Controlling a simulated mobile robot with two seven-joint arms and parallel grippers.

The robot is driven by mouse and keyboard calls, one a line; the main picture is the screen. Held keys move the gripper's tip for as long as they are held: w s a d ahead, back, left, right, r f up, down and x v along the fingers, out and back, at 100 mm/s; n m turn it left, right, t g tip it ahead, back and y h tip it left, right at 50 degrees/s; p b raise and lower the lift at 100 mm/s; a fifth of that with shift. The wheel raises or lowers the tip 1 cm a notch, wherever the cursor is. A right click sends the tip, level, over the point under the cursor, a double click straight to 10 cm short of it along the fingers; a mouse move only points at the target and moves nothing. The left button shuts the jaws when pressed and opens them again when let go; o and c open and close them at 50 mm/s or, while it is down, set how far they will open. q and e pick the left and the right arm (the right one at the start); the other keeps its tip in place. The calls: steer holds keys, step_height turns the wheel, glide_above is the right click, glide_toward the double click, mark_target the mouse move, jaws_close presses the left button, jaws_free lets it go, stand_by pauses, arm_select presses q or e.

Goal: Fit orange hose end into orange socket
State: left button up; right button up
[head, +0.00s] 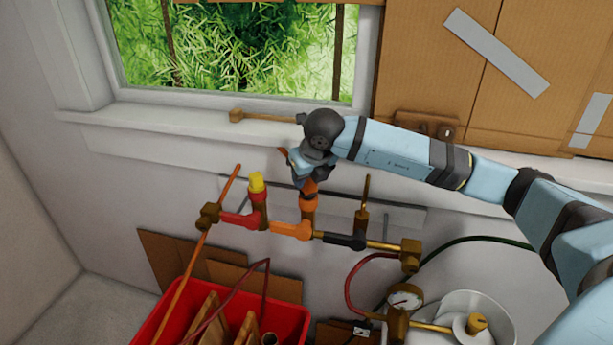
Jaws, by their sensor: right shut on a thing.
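The orange socket (291,230) is an orange tee fitting in the pipe row on the wall, between a red fitting and a dark one. Above its upright branch is the orange hose end (309,187), upright, with a darker band below it. My right gripper (304,176) is shut on the hose end from above and hides its upper part. A small orange piece shows at the left of the gripper. I cannot tell whether the hose end is seated in the socket or only touching it. My left gripper is out of view.
A red fitting (240,219) with a yellow cap (257,183) stands close to the left. A brass valve (363,207) rises to the right. A red crate (289,318) and a pressure gauge (404,299) are below. The window sill (190,123) runs behind my gripper.

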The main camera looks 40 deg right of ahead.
steer(key=shift+f+b, duration=0.45)
steer(key=shift+f, duration=0.1)
steer(key=o, duration=0.7)
steer(key=shift+r, duration=0.1)
steer(key=p+v, duration=0.4)
steer(key=v, duration=0.7)
stand_by(0.5)
